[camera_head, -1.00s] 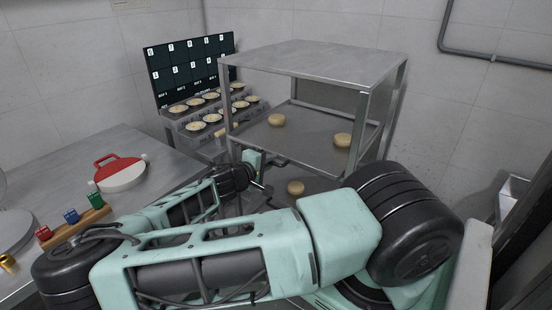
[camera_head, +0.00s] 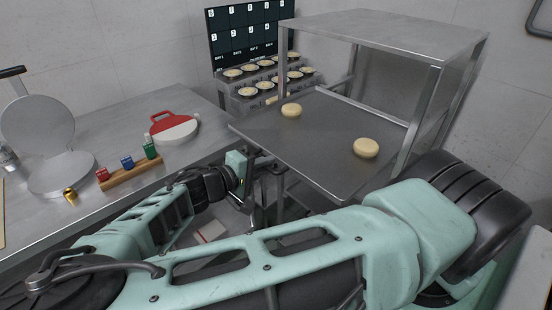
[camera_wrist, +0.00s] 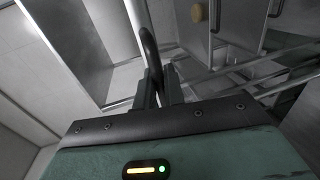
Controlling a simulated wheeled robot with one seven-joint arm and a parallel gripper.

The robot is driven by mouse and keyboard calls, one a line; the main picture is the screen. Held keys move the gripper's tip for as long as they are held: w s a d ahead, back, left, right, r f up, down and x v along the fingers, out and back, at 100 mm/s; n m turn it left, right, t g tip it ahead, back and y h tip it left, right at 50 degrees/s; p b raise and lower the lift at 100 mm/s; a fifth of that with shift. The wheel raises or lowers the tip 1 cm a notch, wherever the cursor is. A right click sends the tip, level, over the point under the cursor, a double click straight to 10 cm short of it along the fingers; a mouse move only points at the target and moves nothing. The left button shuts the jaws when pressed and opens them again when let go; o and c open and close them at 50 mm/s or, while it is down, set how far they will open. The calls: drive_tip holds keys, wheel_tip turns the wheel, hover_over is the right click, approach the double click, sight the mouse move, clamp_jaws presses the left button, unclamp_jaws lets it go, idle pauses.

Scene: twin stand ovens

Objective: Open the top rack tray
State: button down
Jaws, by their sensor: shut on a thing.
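The top rack tray (camera_head: 322,144) is a flat grey metal sheet that sticks out of the front of the metal rack (camera_head: 405,30). Two round dough pieces lie on it, one at the back left (camera_head: 291,110) and one at the right (camera_head: 366,148). My gripper (camera_head: 250,165) is at the tray's left front edge. In the wrist view my gripper (camera_wrist: 158,90) is shut on a dark curved handle (camera_wrist: 149,50). The exact grip is partly hidden by my arm in the head view.
A counter (camera_head: 75,215) on the left holds a round hinged iron (camera_head: 45,140), a wooden block with coloured pieces (camera_head: 130,173) and a red-and-white round item (camera_head: 175,127). Behind stands a stepped display of small pies (camera_head: 265,75). My arm covers the front.

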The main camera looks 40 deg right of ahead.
drive_tip(key=shift+a, duration=0.4)
drive_tip(key=c, duration=1.6)
unclamp_jaws()
drive_tip(key=shift+c, duration=0.2)
drive_tip(key=shift+a, duration=0.1)
drive_tip(key=b+v, duration=0.5)
drive_tip(key=v, duration=1.2)
drive_tip(key=shift+s+a+r, duration=0.1)
